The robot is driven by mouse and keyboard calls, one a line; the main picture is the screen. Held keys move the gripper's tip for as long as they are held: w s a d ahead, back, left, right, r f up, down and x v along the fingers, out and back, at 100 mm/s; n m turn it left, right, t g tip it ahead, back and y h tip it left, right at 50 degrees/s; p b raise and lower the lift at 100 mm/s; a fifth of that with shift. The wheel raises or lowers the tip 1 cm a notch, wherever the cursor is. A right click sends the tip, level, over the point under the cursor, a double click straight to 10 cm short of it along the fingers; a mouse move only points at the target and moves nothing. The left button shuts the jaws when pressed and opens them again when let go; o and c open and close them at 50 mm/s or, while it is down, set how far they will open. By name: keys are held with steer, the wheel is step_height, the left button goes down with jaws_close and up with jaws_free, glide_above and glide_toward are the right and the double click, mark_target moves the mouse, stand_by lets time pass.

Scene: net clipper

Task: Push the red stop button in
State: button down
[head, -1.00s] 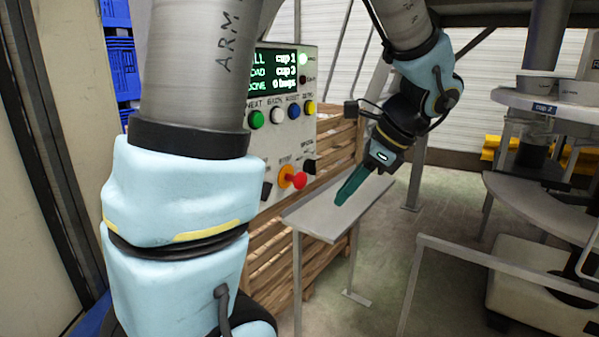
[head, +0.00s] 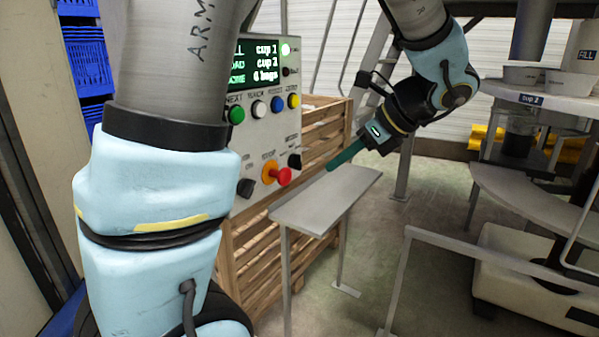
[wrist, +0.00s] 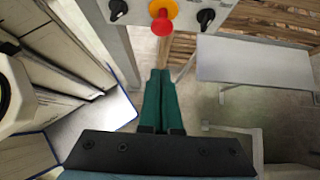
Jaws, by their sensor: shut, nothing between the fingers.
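The red stop button (head: 284,176) sticks out from a yellow-orange base on the lower front of the grey control panel (head: 258,150). It also shows in the wrist view (wrist: 162,23), at the top middle, just beyond my fingertips. My gripper (head: 331,167) has green fingers and is to the right of the button in the head view, pointing left toward the panel. In the wrist view my gripper (wrist: 160,72) is shut with its two fingers together and empty. A gap shows between the fingertips and the button.
Black knobs (wrist: 206,17) flank the button. Coloured buttons (head: 257,109) and a green-lit screen sit above it. A grey shelf (head: 325,195) stands below and right of the panel. A wooden crate (head: 322,130) is behind. A metal rail (head: 480,258) is at right.

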mark_target(288, 182)
steer(key=shift+w+a+f+p, duration=0.45)
steer(key=shift+w+a+f, duration=0.45)
steer(key=shift+a, duration=0.3)
steer(key=shift+w+a+f+p, duration=0.4)
steer(key=shift+w+a+f, duration=0.45)
steer(key=shift+a, duration=0.35)
steer(key=shift+w+a+f+p, duration=0.45)
steer(key=shift+w+a+f, duration=0.3)
steer(key=shift+w+a, duration=0.35)
steer(key=shift+s, duration=0.2)
steer(key=shift+a, duration=0.15)
